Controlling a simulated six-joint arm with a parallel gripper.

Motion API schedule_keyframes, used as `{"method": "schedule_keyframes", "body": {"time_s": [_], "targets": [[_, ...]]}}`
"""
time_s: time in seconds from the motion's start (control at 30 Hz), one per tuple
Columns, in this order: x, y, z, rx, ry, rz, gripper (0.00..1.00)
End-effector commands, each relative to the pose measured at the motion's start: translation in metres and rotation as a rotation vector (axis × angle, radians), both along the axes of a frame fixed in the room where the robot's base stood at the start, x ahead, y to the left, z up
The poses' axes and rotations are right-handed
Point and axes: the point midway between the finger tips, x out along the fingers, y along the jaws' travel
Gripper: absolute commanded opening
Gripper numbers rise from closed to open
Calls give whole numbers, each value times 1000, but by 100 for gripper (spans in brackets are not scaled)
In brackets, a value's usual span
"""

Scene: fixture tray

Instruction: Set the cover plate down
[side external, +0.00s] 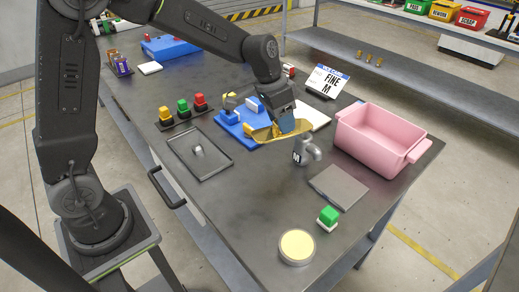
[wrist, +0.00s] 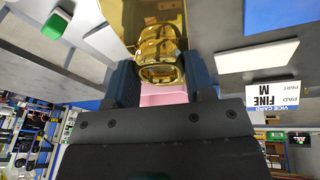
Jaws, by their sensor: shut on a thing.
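The gold cover plate (side external: 263,134) is tilted in the side view, at the near right edge of the blue fixture (side external: 229,121). My gripper (side external: 284,126) is above it. In the wrist view my gripper (wrist: 161,82) is shut on the shiny gold grip piece (wrist: 160,50) of the plate, with a dark finger on each side. The plate's flat gold face (wrist: 151,12) runs out of the top of that view. I cannot tell whether the plate touches the fixture; its underside is hidden.
A grey metal piece (side external: 301,153) stands close to the plate's right. The pink bin (side external: 375,139) is further right. A dark tray (side external: 182,157) and coloured buttons (side external: 183,109) lie left. A grey plate (side external: 338,187), green button (side external: 328,216) and round yellow pad (side external: 297,246) lie in front.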

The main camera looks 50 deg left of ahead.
Motion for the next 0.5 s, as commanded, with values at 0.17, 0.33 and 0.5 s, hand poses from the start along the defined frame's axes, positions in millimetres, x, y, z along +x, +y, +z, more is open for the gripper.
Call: {"method": "schedule_keyframes", "body": {"time_s": [0.17, 0.33, 0.5], "targets": [[26, 6, 3, 1, -6, 3, 0], [75, 20, 7, 8, -7, 40, 0], [122, 39, 6, 20, -8, 85, 0]]}}
